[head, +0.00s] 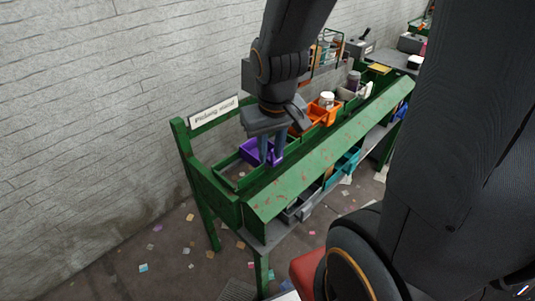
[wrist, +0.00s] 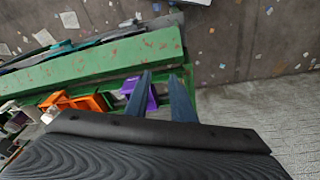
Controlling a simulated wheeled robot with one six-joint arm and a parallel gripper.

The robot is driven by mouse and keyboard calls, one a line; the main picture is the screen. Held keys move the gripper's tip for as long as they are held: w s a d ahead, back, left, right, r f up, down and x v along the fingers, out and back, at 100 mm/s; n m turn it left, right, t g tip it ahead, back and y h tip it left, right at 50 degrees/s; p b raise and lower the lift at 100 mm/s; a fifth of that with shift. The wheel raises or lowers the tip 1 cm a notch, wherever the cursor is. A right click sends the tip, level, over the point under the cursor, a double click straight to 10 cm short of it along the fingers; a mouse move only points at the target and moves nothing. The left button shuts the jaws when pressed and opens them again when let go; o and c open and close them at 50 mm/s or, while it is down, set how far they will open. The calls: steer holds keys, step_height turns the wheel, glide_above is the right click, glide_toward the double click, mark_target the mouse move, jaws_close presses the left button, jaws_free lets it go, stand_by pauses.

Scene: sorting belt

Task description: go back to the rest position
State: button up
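My gripper (head: 272,152) is low over the near-left end of the green picking stand (head: 255,207), fingers pointing down at a purple bin (head: 249,152). In the wrist view the two blue-grey fingers (wrist: 163,84) stand apart with a gap between them. The purple bin (wrist: 152,99) shows behind and beside the left finger. I see nothing held in the gap. Whether a finger touches the bin is unclear, as the fingers hide part of it.
Orange bins (head: 318,115) with a white jar (head: 327,99) stand just right of my gripper. A wire rack (head: 328,48) rises behind. Teal bins (head: 345,163) sit on the lower shelf. A white brick wall (head: 100,90) is behind the stand. Scraps litter the floor.

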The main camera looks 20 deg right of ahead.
steer(key=shift+s+a+r, duration=0.1)
steer(key=shift+s+a, duration=0.6)
steer(key=shift+s, duration=0.05)
step_height(320, 180, down, 4)
steer(key=b, duration=0.3)
steer(key=shift+r+g, duration=0.2)
steer(key=shift+g, duration=0.2)
